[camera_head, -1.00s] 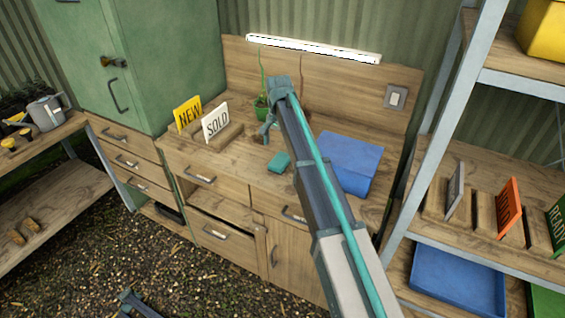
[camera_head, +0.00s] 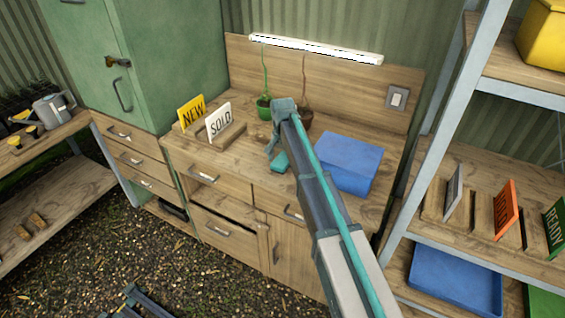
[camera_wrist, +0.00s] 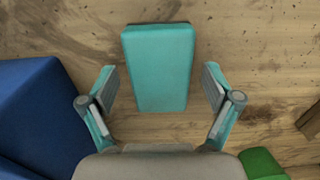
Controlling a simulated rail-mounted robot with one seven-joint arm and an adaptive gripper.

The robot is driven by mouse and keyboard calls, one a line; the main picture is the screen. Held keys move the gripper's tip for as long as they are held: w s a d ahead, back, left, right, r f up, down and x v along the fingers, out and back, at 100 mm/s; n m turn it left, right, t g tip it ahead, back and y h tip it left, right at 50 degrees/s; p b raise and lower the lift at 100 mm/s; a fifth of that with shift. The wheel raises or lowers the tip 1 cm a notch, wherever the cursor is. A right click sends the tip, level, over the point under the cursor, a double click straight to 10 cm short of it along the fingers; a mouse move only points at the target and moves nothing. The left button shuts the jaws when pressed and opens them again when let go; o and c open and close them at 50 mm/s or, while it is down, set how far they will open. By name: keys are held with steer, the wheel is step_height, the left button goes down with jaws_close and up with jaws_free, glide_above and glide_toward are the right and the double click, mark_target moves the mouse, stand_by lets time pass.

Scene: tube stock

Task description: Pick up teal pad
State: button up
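The teal pad (camera_head: 279,162) lies on the wooden workbench, left of a blue box. In the wrist view the teal pad (camera_wrist: 158,66) is a rounded block at the top centre. My gripper (camera_wrist: 161,86) is open, with one finger on each side of the pad's near part and a visible gap on both sides. In the head view my gripper (camera_head: 272,151) is just above and behind the pad, and the arm hides part of it. The height between fingers and bench cannot be told exactly.
The blue box (camera_head: 346,162) stands close right of the pad; it also shows in the wrist view (camera_wrist: 40,115). Potted plants (camera_head: 264,108) stand behind my gripper. The NEW sign (camera_head: 191,112) and SOLD sign (camera_head: 220,122) stand in wooden holders to the left.

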mark_target(283, 159)
steer(key=c, duration=1.1)
steer(key=shift+c, duration=0.2)
steer(key=shift+r, duration=0.1)
steer(key=shift+r, duration=0.4)
step_height(283, 159, up, 2)
steer(key=shift+w+r+b, duration=0.1)
steer(key=shift+b, duration=0.35)
steer(key=s+d+r+b, duration=0.4)
steer(key=s+r, duration=0.6)
steer(key=s, duration=0.3)
steer(key=shift+s, duration=0.3)
